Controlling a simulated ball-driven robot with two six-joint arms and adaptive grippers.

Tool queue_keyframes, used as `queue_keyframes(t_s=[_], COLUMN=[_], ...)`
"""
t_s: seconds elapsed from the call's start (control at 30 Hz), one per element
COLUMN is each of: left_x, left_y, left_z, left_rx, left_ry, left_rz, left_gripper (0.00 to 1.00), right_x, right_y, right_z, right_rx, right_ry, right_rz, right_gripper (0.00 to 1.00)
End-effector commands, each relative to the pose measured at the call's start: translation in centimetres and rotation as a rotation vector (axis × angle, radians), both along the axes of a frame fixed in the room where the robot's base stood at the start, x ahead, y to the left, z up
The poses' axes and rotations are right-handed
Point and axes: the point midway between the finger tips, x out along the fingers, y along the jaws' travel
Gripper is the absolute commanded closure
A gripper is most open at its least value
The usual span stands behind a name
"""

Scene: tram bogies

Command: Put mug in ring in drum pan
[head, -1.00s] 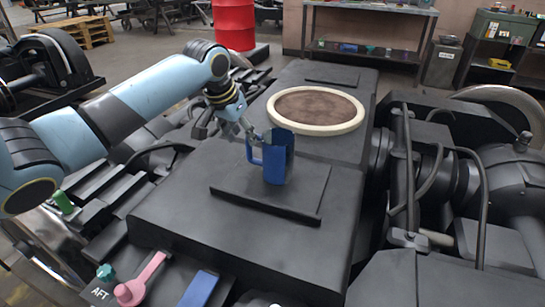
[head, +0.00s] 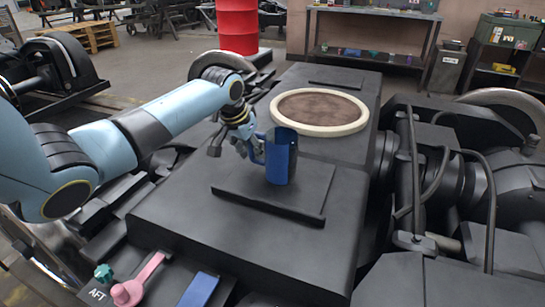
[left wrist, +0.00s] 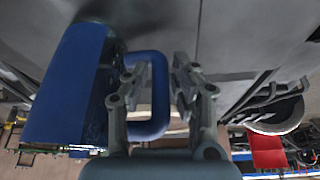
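The blue mug (head: 283,162) stands upright on a raised dark plate (head: 230,195) on the black bogie top. Its handle points left, toward my left gripper (head: 253,150). In the left wrist view the mug (left wrist: 70,95) lies at the left, with its handle (left wrist: 150,125) reaching between the fingers of my left gripper (left wrist: 160,68). The fingers are apart, one on each side of the handle's outer bar. A cream ring (head: 320,131) with a brown floor (head: 318,106) inside lies flat behind the mug. I cannot tell a separate drum pan from it. My right gripper is not in view.
A pink lever (head: 138,280), a teal knob (head: 104,273) and a blue block (head: 199,289) are at the front left. Cables and dark housings (head: 495,180) rise at the right. A red drum (head: 238,25) stands at the back. The black top between mug and ring is clear.

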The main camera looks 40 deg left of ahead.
Motion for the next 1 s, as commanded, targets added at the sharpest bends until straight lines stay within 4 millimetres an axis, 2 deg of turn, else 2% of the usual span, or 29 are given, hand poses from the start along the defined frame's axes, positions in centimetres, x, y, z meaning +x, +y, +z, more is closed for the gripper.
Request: queue_keyframes(t_s=[0.03, 0.17, 0.67, 0.87, 0.97, 1.0], left_x=[0.0, 0.0, 0.0, 0.1, 0.1, 0.0], left_y=[0.0, 0.0, 0.0, 0.0, 0.1, -0.5], left_z=[0.0, 0.0, 0.3, 2.3, 4.2, 4.8], left_rx=[0.0, 0.0, 0.0, 0.001, 0.002, -0.002], left_ry=[0.0, 0.0, -0.001, -0.003, -0.004, -0.004], left_rz=[0.0, 0.0, 0.0, 0.0, -0.001, -0.003], left_gripper=[0.83, 1.0, 1.0, 1.0, 1.0, 1.0], right_x=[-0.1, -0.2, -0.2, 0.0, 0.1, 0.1], right_y=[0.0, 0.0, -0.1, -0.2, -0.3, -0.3], right_z=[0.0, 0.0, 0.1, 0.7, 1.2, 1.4], right_rx=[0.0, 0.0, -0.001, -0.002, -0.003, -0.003], right_ry=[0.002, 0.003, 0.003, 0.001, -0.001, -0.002], right_rz=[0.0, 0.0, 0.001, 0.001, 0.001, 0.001], right_gripper=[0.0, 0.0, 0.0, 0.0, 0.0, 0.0])
